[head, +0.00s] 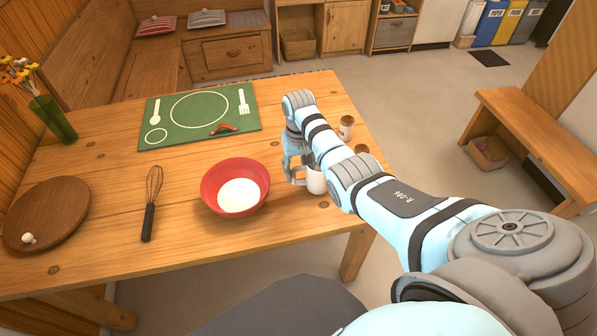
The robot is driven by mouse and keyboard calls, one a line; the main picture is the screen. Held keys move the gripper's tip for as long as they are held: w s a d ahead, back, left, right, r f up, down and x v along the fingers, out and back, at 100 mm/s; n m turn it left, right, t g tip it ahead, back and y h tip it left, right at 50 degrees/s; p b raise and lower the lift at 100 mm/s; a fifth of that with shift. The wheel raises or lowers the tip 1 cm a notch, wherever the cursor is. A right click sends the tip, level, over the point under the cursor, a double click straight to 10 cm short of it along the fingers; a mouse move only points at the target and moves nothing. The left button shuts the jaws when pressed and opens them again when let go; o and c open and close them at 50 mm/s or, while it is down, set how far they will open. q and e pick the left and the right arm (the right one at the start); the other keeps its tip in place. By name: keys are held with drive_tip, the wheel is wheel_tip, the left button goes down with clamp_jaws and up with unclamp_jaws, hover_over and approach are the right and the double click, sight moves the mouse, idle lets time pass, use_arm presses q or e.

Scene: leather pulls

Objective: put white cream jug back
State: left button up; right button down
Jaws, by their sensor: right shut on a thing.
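The white cream jug (316,182) is near the right front edge of the wooden table, just right of the red bowl. My right gripper (297,172) is shut on the jug at its left side, where the handle shows. The forearm hides part of the jug's right side. I cannot tell whether the jug's base touches the table. My left gripper is not in view.
A red bowl (225,172) with white contents stands beside the jug. A whisk (149,217), a round wooden board (70,203), a green place mat (165,132) and a small jar (346,124) are on the table (110,165). Bare wood lies between whisk and mat.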

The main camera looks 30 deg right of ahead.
drive_tip(key=shift+f, duration=0.1)
drive_tip(key=shift+w+f, duration=0.15)
drive_tip(key=shift+w, duration=0.1)
drive_tip(key=c, duration=0.8)
unclamp_jaws()
drive_tip(key=shift+w+f, duration=0.3)
drive_tip(key=shift+w, duration=0.15)
drive_tip(key=shift+c, duration=0.2)
drive_tip(key=shift+s+r, duration=0.25)
drive_tip(key=shift+s, duration=0.05)
drive_tip(key=shift+r, duration=0.25)
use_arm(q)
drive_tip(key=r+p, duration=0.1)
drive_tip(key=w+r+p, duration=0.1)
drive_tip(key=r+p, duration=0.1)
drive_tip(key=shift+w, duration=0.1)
use_arm(e)
wheel_tip(320, 180, up, 11)
drive_tip(key=shift+w+r, duration=0.15)
drive_tip(key=shift+r, duration=0.05)
